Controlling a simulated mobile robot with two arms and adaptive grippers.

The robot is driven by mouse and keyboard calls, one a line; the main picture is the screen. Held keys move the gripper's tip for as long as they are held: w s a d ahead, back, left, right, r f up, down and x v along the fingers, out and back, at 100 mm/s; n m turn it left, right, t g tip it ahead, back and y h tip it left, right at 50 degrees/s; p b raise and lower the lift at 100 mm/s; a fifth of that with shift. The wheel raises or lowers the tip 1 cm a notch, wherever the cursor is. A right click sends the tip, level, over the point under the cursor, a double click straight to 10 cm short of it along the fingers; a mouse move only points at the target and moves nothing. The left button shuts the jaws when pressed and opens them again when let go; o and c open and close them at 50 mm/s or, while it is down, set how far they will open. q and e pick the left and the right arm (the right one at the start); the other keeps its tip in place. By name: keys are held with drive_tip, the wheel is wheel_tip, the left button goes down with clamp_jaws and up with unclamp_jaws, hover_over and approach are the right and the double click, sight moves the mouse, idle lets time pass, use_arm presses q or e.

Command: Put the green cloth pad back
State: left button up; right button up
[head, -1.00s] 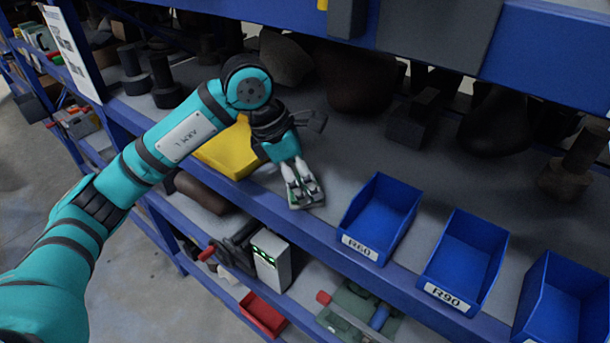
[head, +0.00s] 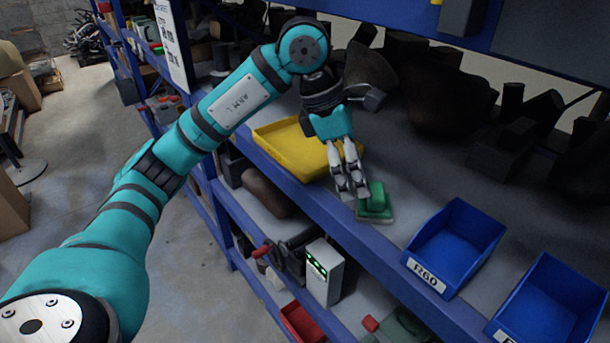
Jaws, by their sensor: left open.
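The green cloth pad (head: 376,203) lies on the grey upper shelf near its front edge, between the yellow tray and the blue R60 bin. My left gripper (head: 351,190) points down just left of the pad, with its fingertips close to the pad's left side. It is open, and nothing shows between its fingers. I cannot tell whether a fingertip touches the pad. My right gripper is not in view.
A yellow tray (head: 272,138) stands left of my gripper, partly behind it. Blue bins, one marked R60 (head: 477,227), stand to the right along the shelf's blue front edge. Dark parts fill the back. A white box (head: 324,277) stands on the lower shelf.

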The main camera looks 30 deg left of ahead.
use_arm(q)
drive_tip(key=s+a+b, duration=0.3)
drive_tip(key=s+a, duration=0.1)
drive_tip(key=a, duration=0.4)
drive_tip(key=shift+a, duration=0.2)
drive_tip(key=shift+s, duration=0.1)
idle(1.6)
